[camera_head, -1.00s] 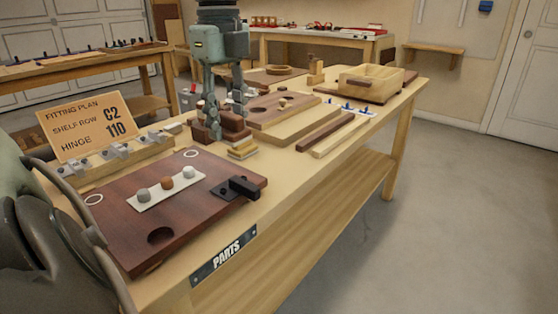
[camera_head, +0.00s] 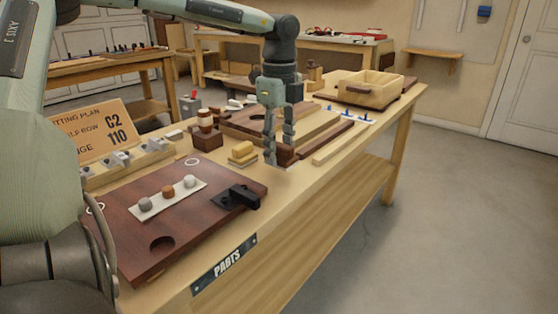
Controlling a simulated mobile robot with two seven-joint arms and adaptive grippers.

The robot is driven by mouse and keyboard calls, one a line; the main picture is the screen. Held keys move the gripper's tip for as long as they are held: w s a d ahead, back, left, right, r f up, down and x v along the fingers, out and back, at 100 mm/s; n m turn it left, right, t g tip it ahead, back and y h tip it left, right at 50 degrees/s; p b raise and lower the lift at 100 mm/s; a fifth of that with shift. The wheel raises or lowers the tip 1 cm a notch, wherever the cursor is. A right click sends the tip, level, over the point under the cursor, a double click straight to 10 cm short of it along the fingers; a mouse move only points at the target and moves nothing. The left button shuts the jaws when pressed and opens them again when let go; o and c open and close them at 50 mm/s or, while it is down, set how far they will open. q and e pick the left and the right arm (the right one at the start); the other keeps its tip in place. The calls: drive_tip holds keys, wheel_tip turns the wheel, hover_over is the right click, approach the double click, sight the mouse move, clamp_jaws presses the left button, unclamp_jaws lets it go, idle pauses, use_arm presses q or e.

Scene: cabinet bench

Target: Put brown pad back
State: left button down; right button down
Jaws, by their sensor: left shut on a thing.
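My left gripper (camera_head: 279,155) points down over the middle of the bench, in front of the board with round holes. Its fingers are shut on a brown block, which I take to be the brown pad (camera_head: 284,154); the fingers partly cover it. It is near the left end of a dark brown bar (camera_head: 326,137); I cannot tell whether it touches the bench. A brown base block (camera_head: 206,139) with a small rounded wooden stack on top stands to the left. A tan stack of pads (camera_head: 243,153) lies between them. My right gripper is not in view.
A dark red-brown board (camera_head: 125,235) at the front left carries a white strip with three round knobs and a black latch (camera_head: 240,196). An open wooden box (camera_head: 370,90) stands at the back right. The fitting-plan card (camera_head: 92,128) is partly covered by my arm.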

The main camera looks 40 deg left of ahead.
sight(279, 155)
use_arm(q)
wheel_tip(279, 155, down, 3)
drive_tip(key=shift+r, duration=0.15)
drive_tip(key=shift+f, duration=0.35)
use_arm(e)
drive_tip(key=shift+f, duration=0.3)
use_arm(q)
drive_tip(key=shift+f, duration=0.1)
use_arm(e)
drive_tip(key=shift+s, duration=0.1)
use_arm(q)
drive_tip(key=c, duration=1)
unclamp_jaws()
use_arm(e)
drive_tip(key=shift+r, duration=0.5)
use_arm(q)
drive_tip(key=shift+o, duration=0.2)
